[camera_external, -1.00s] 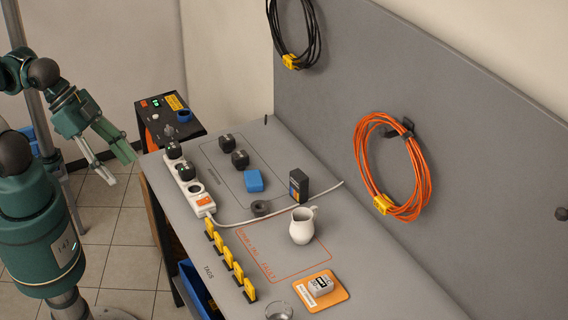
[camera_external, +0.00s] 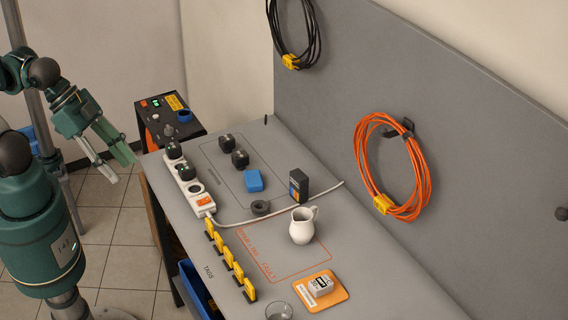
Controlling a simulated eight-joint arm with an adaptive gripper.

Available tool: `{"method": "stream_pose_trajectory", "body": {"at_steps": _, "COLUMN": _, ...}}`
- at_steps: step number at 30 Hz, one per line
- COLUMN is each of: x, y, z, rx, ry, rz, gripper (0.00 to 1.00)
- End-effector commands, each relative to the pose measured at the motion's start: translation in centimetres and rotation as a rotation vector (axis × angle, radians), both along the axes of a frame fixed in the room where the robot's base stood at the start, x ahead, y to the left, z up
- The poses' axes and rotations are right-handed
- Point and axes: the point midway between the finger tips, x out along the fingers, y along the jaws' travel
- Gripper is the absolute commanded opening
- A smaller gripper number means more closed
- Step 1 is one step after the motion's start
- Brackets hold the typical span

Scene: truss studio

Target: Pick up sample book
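No thing in view can be clearly told as a sample book.
An orange cable coil (camera_external: 421,170) hangs on the panel.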

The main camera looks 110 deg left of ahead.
Motion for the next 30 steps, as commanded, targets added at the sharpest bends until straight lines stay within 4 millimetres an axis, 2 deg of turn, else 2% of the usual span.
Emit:
{"method": "stream_pose_trajectory", "body": {"at_steps": 10, "x": 2.5, "y": 1.2, "z": 0.9, "rx": 0.021, "ry": 0.032, "rz": -0.026, "gripper": 0.38}}
{"method": "stream_pose_trajectory", "body": {"at_steps": 19, "x": 6.5, "y": 3.1, "z": 1.7, "rx": 0.049, "ry": 0.076, "rz": -0.075, "gripper": 0.38}}
{"method": "stream_pose_trajectory", "body": {"at_steps": 30, "x": 11.5, "y": 6.1, "z": 1.7, "rx": 0.074, "ry": 0.128, "rz": -0.143, "gripper": 0.38}}
